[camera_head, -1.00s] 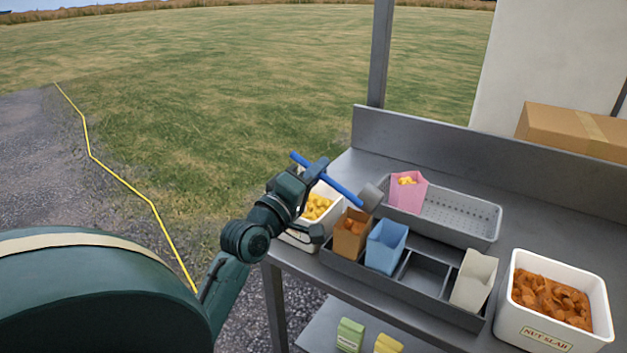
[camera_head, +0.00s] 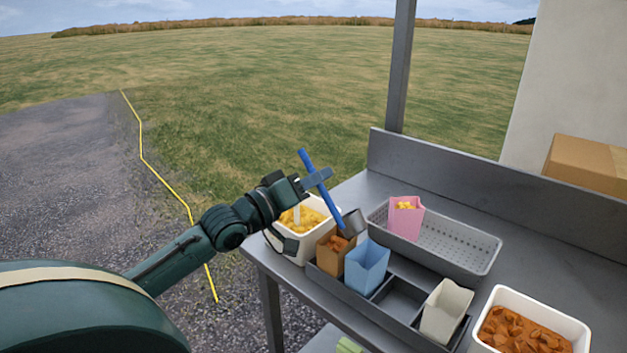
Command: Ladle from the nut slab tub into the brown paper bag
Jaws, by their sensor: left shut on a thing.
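My left gripper (camera_head: 316,179) is shut on the blue handle of a ladle (camera_head: 308,160). The handle slants steeply down to the right. The ladle's grey cup (camera_head: 354,223) hangs just above the far right rim of the brown paper bag (camera_head: 329,259); whether they touch is unclear. Brown-orange pieces show at the bag's mouth. The inside of the cup is hard to see. The white nut slab tub (camera_head: 503,296), full of orange-brown pieces, stands at the lower right, cut off by the frame's bottom edge. My right gripper is out of view.
A blue bag (camera_head: 367,266) and a cream bag (camera_head: 445,312) stand in the grey divided rack (camera_head: 398,322). A pink bag (camera_head: 405,219) with yellow pieces stands in a perforated tray (camera_head: 460,240). A white tub (camera_head: 290,243) of yellow pieces is behind my gripper. A cardboard box (camera_head: 584,167) is at right.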

